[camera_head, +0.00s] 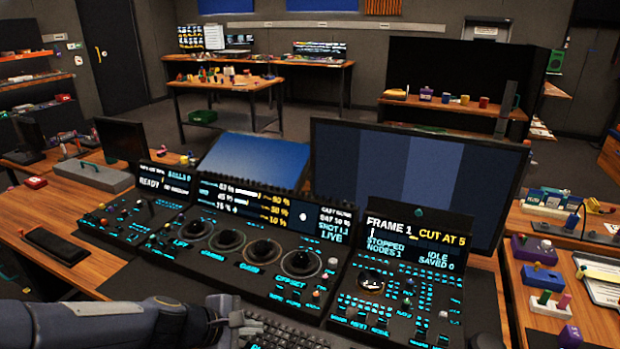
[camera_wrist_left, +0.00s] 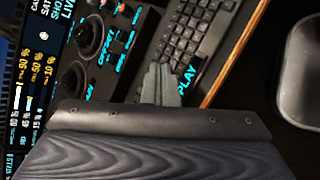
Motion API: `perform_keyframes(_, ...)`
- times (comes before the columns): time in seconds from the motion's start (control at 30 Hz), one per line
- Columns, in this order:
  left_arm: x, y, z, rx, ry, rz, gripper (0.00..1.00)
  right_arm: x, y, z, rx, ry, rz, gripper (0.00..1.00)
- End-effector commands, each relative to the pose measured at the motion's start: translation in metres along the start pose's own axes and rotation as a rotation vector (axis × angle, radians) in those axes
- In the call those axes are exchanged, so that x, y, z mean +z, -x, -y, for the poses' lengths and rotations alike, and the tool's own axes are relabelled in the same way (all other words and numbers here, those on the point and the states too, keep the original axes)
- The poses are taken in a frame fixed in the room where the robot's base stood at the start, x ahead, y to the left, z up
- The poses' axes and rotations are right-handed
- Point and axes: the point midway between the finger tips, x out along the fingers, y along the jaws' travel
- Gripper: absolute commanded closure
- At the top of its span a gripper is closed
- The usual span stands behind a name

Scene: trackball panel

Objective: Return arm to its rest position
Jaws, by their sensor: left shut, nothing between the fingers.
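My left arm comes in along the bottom left of the head view. My left gripper (camera_head: 245,325) is shut and empty, low in front of the trackball panel (camera_head: 150,255), beside the black keyboard (camera_head: 285,335). In the left wrist view its closed fingers (camera_wrist_left: 160,82) show against the panel edge and keyboard (camera_wrist_left: 190,40). I cannot tell whether they touch anything. The panel carries several dark trackballs (camera_head: 299,263) with lit cyan labels and screens. One screen reads "STOPPED". My right gripper is not in view.
A large monitor (camera_head: 415,180) stands behind the panel, with a blue sloped surface (camera_head: 255,160) to its left. A black tray-like object (camera_head: 55,245) lies on the left desk. Coloured blocks (camera_head: 540,277) and a clipboard (camera_head: 600,275) lie on the right desk.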

Motion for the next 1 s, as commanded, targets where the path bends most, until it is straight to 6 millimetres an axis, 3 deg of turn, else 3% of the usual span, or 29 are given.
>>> perform_keyframes(0.1,0.027,0.050,-0.005,0.026,-0.236,0.036,1.00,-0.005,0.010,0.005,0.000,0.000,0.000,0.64)
perform_keyframes(0.23,0.053,0.111,0.013,0.012,-0.608,0.050,1.00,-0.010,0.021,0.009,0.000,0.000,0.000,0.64)
perform_keyframes(0.4,0.061,0.172,0.056,-0.080,-1.042,-0.009,1.00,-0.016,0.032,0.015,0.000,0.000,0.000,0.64)
perform_keyframes(0.5,0.056,0.194,0.078,-0.149,-1.213,-0.060,1.00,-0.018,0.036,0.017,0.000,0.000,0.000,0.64)
perform_keyframes(0.7,0.044,0.214,0.100,-0.240,-1.368,-0.121,1.00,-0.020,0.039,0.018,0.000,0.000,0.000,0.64)
perform_keyframes(1.0,0.043,0.215,0.102,-0.250,-1.379,-0.126,1.00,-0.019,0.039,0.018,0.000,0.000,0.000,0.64)
